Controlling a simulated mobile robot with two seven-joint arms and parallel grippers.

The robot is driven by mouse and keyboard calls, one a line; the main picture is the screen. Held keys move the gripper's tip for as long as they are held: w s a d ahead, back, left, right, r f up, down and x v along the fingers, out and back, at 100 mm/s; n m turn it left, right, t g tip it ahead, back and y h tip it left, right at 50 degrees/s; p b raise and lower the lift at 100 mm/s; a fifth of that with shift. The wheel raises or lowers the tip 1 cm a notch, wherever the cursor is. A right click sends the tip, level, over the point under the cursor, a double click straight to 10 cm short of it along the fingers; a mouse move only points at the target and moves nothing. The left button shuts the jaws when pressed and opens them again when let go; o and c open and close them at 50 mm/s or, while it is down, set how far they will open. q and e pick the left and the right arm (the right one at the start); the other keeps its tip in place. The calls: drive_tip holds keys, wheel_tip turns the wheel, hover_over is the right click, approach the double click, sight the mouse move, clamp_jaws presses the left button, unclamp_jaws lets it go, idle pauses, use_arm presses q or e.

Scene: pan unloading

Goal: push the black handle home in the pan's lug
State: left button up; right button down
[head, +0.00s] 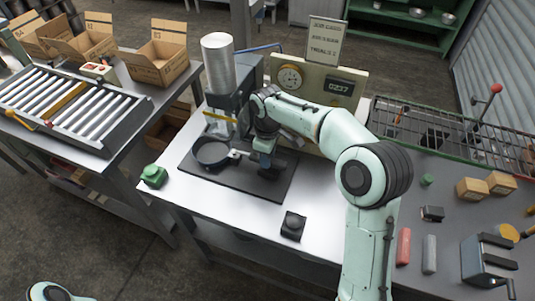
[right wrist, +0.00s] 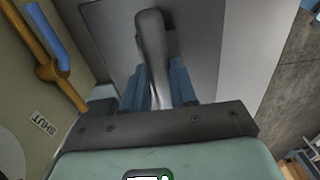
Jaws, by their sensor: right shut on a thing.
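The black pan (head: 211,153) sits on a dark mat (head: 213,181) on the workbench. A pale lug (head: 236,154) sticks out from the pan's right side. My right gripper (head: 264,163) is just right of the lug, low over the mat. In the right wrist view its blue fingers (right wrist: 157,88) are shut on the dark handle (right wrist: 151,38), which runs out beyond them. The gripper hides most of the handle in the head view, so I cannot tell whether its end is in the lug. My left gripper is out of view.
A machine with a metal cylinder (head: 218,63) stands behind the pan, and a panel with a dial and counter (head: 318,88) behind my arm. A green object (head: 153,176) and a black block (head: 293,225) stand nearby. The bench front is mostly clear.

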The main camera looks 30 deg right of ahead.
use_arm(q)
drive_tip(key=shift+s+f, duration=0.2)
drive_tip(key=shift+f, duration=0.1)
use_arm(e)
drive_tip(key=shift+f, duration=0.75)
idle(0.4)
drive_tip(key=c, duration=0.8)
unclamp_jaws()
drive_tip(key=shift+r, duration=0.15)
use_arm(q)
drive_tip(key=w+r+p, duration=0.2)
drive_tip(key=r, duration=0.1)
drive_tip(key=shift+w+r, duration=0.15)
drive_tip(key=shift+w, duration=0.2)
use_arm(e)
wheel_tip(320, 180, up, 13)
drive_tip(key=shift+r, duration=0.1)
